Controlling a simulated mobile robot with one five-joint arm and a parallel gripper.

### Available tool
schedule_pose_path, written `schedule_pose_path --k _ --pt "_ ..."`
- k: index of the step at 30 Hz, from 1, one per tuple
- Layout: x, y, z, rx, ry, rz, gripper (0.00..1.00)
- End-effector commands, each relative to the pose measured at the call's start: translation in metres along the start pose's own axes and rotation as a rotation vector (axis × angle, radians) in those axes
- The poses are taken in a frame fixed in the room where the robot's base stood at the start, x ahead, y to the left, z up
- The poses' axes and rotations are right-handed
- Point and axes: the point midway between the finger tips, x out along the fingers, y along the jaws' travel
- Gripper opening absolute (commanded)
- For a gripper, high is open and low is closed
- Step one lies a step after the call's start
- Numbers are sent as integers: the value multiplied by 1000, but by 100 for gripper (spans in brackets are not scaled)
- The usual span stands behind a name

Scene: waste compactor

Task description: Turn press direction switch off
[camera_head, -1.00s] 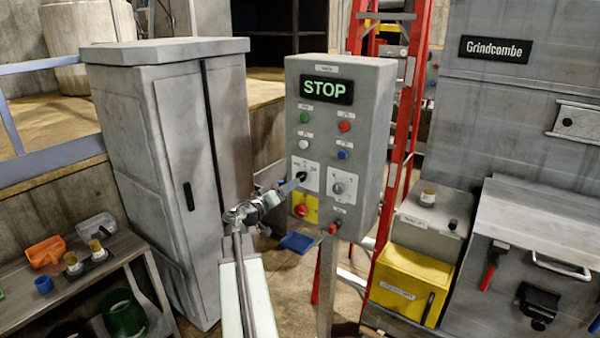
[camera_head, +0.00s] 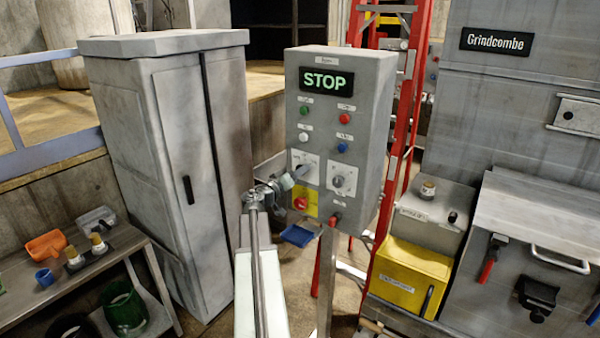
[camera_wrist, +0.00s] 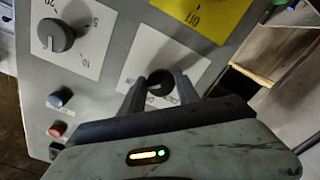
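The grey control box (camera_head: 370,130) stands upright at the centre with a lit green STOP display (camera_head: 326,81). The press direction switch (camera_wrist: 158,83) appears to be the black rotary knob on a white labelled plate (camera_wrist: 140,55), at the left of the box's lower half in the head view. My gripper (camera_wrist: 159,78) is at this plate, with one finger on each side of the knob. The fingers stand apart and a small gap shows beside the knob. The knob's pointer direction is hard to tell. In the head view my gripper (camera_head: 299,172) covers most of the knob.
Right of the switch is another grey knob (camera_head: 343,182). Below is a red knob (camera_head: 300,203) on a yellow plate. Green, red, white and blue buttons sit above. A grey cabinet (camera_head: 165,170) stands left, a red ladder (camera_head: 400,140) behind right.

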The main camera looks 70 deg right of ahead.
Motion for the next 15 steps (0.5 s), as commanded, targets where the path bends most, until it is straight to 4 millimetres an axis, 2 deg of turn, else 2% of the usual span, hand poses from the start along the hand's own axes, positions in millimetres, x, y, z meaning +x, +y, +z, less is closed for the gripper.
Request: schedule_pose_path --k 1,2,3,6,15 --pt "0 1 0 -1 0 2 6" --pt "0 1 0 -1 0 2 0" --pt "19 -4 -4 -1 -2 4 0" --pt "4 0 -1 -4 1 2 0" --pt "-2 0 0 -43 0 0 0"
